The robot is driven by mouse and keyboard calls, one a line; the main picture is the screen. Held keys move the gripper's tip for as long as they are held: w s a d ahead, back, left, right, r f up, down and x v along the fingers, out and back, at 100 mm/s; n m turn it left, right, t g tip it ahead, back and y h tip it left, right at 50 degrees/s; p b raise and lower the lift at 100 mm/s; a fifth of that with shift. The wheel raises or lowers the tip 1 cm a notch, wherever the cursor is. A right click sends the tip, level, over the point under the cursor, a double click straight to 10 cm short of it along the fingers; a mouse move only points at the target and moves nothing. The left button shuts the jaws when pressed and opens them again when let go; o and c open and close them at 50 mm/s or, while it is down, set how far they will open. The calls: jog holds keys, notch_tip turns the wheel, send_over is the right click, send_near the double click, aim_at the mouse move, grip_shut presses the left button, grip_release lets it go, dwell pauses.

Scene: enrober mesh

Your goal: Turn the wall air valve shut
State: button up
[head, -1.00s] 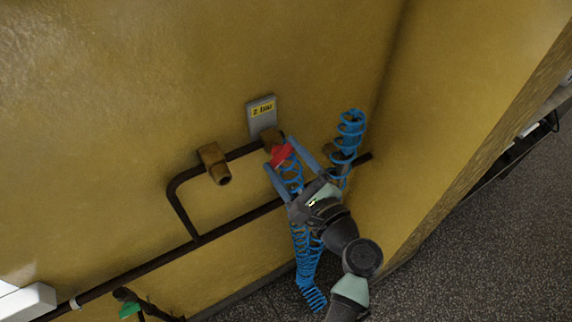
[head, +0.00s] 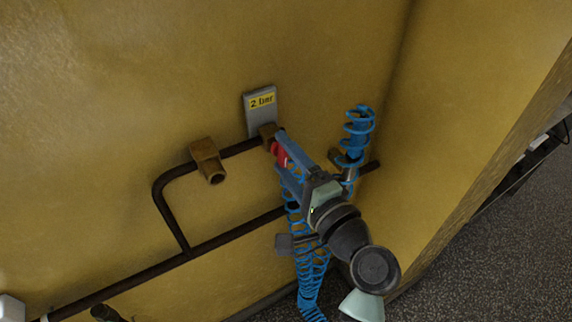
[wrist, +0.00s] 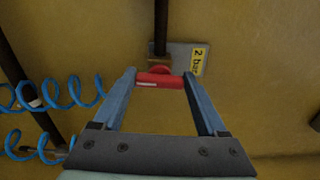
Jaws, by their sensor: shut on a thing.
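The wall air valve has a brass body (head: 268,133) on the dark pipe, under a grey plate with a yellow "2 bar" label (head: 262,100). Its red handle (head: 279,153) is partly hidden by my fingers in the head view. In the wrist view the red handle (wrist: 160,81) lies crosswise between my two blue-grey fingertips, touching or nearly touching both, with the brass body (wrist: 159,62) just beyond. My gripper (head: 280,150) is shut on the handle, reaching up to it from the lower right.
A brass fitting (head: 208,160) sits on the pipe to the left. A blue coiled hose (head: 355,135) hangs at the right, near the wall corner, and another blue coil (head: 310,270) hangs behind my gripper. A dark pipe (head: 150,273) runs along the wall below.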

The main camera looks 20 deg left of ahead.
jog(key=shift+n+b, duration=0.3)
jog(key=shift+n, duration=0.2)
jog(key=o, duration=1.3)
jog(key=shift+s+d, duration=0.1)
jog(key=shift+d, duration=0.05)
jog(key=v, duration=1.2)
jog(key=shift+s+d+b, duration=0.25)
jog(key=shift+s+b, duration=0.05)
jog(key=shift+b, duration=0.1)
